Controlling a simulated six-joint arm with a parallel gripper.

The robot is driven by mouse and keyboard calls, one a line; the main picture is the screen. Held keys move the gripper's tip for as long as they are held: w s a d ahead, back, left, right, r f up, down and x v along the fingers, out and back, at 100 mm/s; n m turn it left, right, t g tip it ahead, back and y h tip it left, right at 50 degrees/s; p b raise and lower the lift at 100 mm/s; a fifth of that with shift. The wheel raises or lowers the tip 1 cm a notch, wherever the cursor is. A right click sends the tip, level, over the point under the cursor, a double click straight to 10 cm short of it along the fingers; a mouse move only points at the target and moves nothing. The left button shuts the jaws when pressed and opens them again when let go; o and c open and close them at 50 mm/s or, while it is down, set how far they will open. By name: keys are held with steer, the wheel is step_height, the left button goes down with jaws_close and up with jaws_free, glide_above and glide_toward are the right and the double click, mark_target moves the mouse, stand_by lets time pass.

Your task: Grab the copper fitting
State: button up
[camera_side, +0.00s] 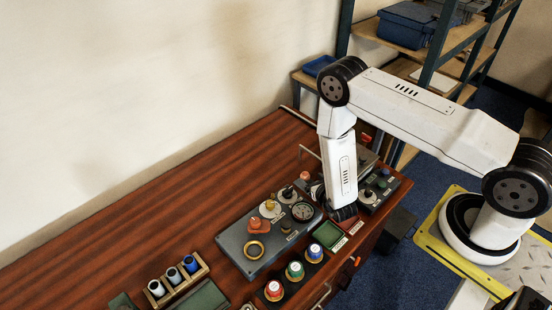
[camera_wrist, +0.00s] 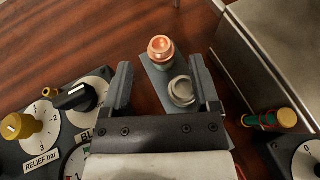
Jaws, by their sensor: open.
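The copper fitting (camera_wrist: 160,48) stands on a small grey plate (camera_wrist: 154,78) in the wrist view, beside a silver round socket (camera_wrist: 181,91). It also shows in the side view (camera_side: 305,175) as a small orange top just left of my forearm. My gripper (camera_wrist: 160,66) is open and empty. Its two dark fingers are spread on either side of the plate in the wrist view, and the fitting appears just beyond the fingertips, between their lines. The gap in height between fingers and fitting cannot be told. In the side view my gripper is mostly hidden by the arm.
A panel with a yellow knob (camera_wrist: 13,126) and a black knob (camera_wrist: 75,97) lies left of my gripper. A grey metal box (camera_wrist: 255,60) stands close on the right, with a red-and-green part (camera_wrist: 270,119) near it. Bare wood lies beyond the fitting.

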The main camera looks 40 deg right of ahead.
mark_target(308, 176)
steer(key=shift+x, duration=1.85)
jaws_close()
steer(key=shift+r, duration=0.15)
steer(key=shift+r, duration=0.85)
steer(key=s+a+r, duration=0.1)
steer(key=s+r, duration=1)
steer(key=s, duration=0.3)
steer(key=shift+a, duration=0.35)
